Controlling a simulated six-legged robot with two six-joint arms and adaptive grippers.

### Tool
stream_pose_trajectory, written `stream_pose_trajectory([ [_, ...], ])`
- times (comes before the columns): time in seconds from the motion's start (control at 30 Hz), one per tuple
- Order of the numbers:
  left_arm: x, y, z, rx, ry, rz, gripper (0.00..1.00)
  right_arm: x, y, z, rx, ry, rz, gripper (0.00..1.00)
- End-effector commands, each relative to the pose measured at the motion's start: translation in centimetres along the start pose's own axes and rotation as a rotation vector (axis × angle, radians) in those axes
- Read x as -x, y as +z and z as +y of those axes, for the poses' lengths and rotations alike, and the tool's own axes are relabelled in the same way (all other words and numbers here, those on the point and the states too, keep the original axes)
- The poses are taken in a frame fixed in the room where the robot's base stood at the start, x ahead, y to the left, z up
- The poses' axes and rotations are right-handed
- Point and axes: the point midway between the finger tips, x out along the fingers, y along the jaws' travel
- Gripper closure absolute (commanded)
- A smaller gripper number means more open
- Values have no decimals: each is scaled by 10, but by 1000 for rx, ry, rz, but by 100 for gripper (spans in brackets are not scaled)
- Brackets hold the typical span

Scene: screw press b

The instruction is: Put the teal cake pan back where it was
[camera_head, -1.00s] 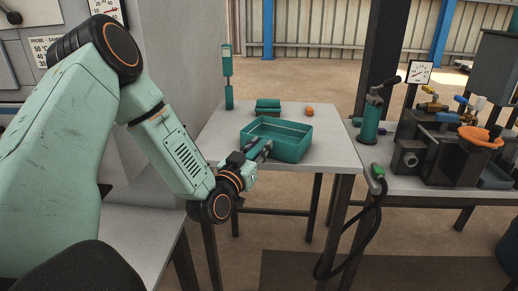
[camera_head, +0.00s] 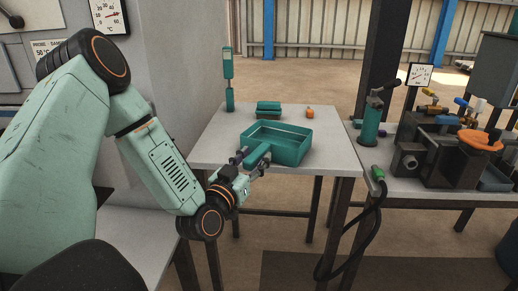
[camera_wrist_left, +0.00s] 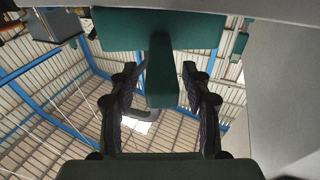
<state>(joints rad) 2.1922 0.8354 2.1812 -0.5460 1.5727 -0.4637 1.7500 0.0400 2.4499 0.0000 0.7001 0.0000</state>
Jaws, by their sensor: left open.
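The teal cake pan (camera_head: 292,152) is a square, open pan that sits on the grey table, near its front. Its teal handle (camera_head: 257,154) points toward me and to the left. My left gripper (camera_head: 253,162) is open at the handle, with one finger on each side of it. In the left wrist view the handle (camera_wrist_left: 160,75) runs between the two spread fingers, with a visible gap on both sides. The pan's underside (camera_wrist_left: 120,28) shows beyond them. My right gripper is in neither view.
Behind the pan on the table (camera_head: 215,150) are a stack of teal blocks (camera_head: 268,107), a small orange object (camera_head: 309,112) and a tall teal post (camera_head: 228,80). A second table at the right holds a teal pump (camera_head: 371,122) and a machine with an orange handwheel (camera_head: 480,140).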

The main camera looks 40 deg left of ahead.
Motion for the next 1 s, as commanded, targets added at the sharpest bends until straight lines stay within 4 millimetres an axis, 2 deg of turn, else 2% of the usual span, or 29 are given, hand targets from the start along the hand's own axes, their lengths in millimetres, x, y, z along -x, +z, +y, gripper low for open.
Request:
stream_pose_trajectory([
  [0.1, 27, -2, -1, 4, -5, -6, 52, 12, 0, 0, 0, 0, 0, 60],
  [0.3, 63, -1, -1, 2, -3, -6, 52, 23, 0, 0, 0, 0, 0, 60],
  [0.53, 82, 0, 0, 0, 0, -3, 52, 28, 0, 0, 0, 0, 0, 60],
  [0.63, 85, 10, 10, 2, 31, -49, 52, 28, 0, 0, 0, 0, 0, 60],
  [0.73, 91, 38, 35, 11, 107, -182, 52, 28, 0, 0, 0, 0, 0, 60],
  [0.83, 110, 82, 67, 24, 197, -395, 52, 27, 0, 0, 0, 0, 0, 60],
  [0.97, 157, 140, 100, 30, 276, -711, 52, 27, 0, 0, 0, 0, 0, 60],
  [1.0, 176, 156, 107, 29, 289, -812, 52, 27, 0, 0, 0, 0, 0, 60],
])
